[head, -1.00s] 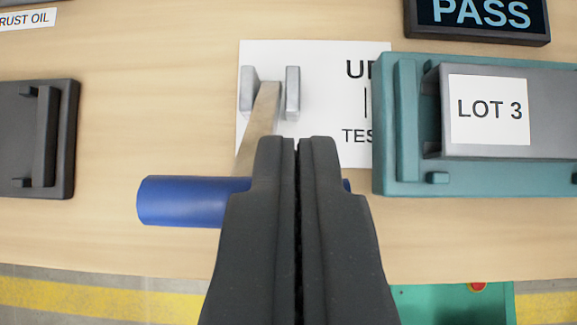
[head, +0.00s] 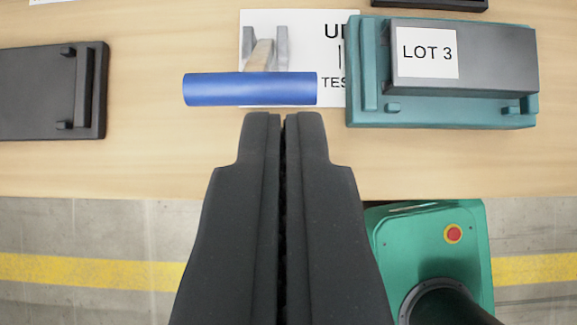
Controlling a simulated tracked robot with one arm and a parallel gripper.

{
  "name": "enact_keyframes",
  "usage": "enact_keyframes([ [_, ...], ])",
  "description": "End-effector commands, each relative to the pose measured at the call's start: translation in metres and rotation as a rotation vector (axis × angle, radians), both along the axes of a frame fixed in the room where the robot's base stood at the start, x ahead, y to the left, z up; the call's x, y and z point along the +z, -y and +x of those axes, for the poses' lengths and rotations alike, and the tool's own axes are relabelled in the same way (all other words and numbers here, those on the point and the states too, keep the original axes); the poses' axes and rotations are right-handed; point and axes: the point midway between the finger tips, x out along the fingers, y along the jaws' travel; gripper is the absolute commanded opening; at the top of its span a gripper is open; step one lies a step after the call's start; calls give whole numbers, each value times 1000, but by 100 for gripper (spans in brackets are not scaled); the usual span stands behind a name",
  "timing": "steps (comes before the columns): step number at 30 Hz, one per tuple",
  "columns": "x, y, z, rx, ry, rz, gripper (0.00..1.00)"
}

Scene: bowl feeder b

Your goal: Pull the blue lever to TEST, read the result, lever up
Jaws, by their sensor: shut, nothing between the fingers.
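The blue lever handle (head: 250,89) is a horizontal cylinder on a short tan arm (head: 262,55). The arm runs from a grey bracket (head: 281,48) on a white card (head: 300,88) to the handle. The card's lettering is partly cut off by the teal fixture, leaving "U" and "TES" with a line between them. My gripper (head: 283,115) is shut and empty. Its tips show just below the handle in the picture, with bare wood between them and the handle. Only the lower edge of the dark result display (head: 430,4) shows, so its text is out of view.
A teal fixture (head: 363,90) holding a grey block (head: 495,60) labelled LOT 3 stands right of the lever. A dark fixture (head: 45,90) stands at the left. The wooden table's front edge crosses below; bare wood lies between the left fixture and the lever.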

Motion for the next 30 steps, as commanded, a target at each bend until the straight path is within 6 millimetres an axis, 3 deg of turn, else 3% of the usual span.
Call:
enact_keyframes([
  [9, 9, -6, -21, 5, 3, 3, 0],
  [25, 11, -6, -21, 6, 1, 4, 0],
  [30, 39, -6, -6, 27, -12, 31, 0],
])
